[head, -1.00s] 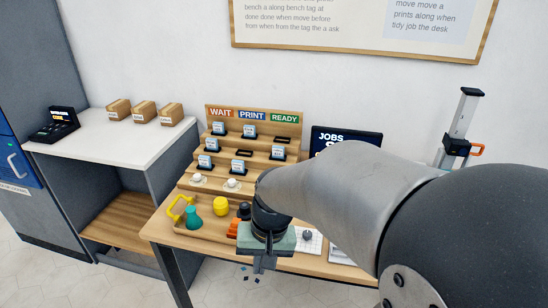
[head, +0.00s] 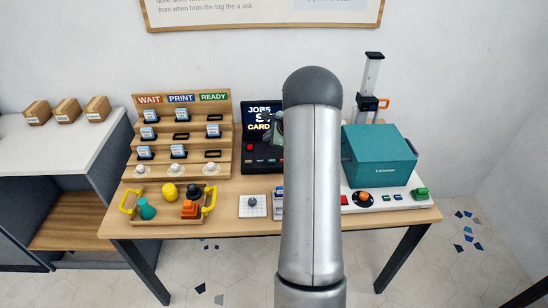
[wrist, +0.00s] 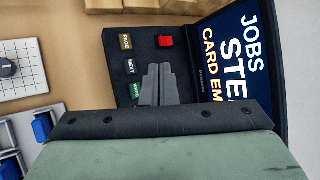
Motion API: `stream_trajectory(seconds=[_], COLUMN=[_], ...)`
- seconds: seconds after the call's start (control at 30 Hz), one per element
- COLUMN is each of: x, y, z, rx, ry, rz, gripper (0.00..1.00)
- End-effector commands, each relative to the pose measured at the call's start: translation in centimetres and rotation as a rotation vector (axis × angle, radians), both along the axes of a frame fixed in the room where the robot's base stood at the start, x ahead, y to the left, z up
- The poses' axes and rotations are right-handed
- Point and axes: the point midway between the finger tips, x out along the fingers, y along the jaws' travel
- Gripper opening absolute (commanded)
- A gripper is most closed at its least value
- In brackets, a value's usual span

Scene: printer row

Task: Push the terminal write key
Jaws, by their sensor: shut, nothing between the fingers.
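The black job terminal (head: 262,158) stands at the back of the desk, its lit screen (head: 258,117) partly covered by my arm. In the wrist view its key panel shows a brown PAGE key (wrist: 125,41), a dark NEXT key (wrist: 130,66), a green key (wrist: 136,90) whose label looks like WRITE, and a red key (wrist: 166,42). My gripper (wrist: 159,68) is shut and empty over the panel, its fingertips just right of the green key. I cannot tell whether they touch the panel. In the head view my arm hides most of the gripper (head: 278,126).
Left of the terminal is a stepped WAIT/PRINT/READY card rack (head: 225,130), with a yellow-handled tray (head: 165,215) in front. A white dial plate (head: 253,207) lies near the desk front. A teal printer box (head: 378,155) and an upright column (head: 371,75) stand right.

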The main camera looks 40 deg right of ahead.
Motion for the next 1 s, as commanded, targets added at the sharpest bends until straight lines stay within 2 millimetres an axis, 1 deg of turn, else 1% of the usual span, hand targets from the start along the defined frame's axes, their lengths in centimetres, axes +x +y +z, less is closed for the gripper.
stream_trajectory(seconds=[0.03,0.1,0.2,0.53,0.67,0.87,1.0], x=[0.0,0.0,0.0,0.0,0.0,0.0,0.0], y=[-1.0,-1.8,-2.4,-2.4,-2.4,-2.4,-2.4], z=[-0.1,-0.4,-0.5,-0.6,-1.0,-2.6,-4.6], rx=[0.013,0.024,0.032,0.031,0.031,0.031,0.032], ry=[-0.005,-0.011,-0.015,-0.016,-0.015,-0.015,-0.015], rz=[-0.031,-0.059,-0.080,-0.079,-0.079,-0.078,-0.079], gripper=[0.00,0.00,0.00,0.00,0.00,0.00,0.00])
